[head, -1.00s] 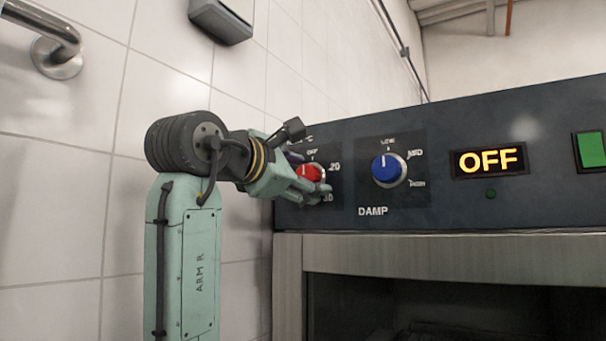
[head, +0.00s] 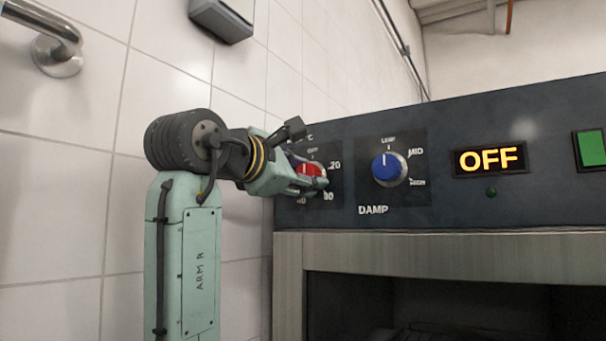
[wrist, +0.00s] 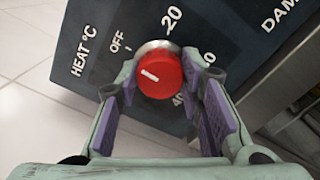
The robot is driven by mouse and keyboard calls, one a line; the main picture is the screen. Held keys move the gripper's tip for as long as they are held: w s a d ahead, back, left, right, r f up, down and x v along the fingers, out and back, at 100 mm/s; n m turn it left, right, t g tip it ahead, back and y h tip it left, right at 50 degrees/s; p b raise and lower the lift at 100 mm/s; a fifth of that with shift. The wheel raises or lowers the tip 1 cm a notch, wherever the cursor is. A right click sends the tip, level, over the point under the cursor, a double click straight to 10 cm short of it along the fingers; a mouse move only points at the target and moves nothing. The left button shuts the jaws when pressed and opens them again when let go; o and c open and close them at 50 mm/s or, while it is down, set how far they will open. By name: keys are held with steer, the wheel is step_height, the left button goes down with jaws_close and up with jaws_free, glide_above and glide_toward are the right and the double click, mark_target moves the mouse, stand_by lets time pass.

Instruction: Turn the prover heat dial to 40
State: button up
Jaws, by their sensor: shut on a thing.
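The red heat dial (head: 312,169) sits at the left end of the prover's dark control panel. In the wrist view the dial (wrist: 158,76) has a white mark that points towards OFF. My gripper (head: 309,176) reaches the dial from the left. In the wrist view its purple-padded fingers (wrist: 166,66) are on both sides of the dial, shut on it.
The blue damp dial (head: 389,169) is just right of the heat dial. Further right are a lit OFF display (head: 489,160) and a green button (head: 591,149). A tiled wall (head: 85,200) is close on the left. The prover's door frame (head: 440,249) lies below the panel.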

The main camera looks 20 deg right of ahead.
steer(key=shift+n, duration=15.3)
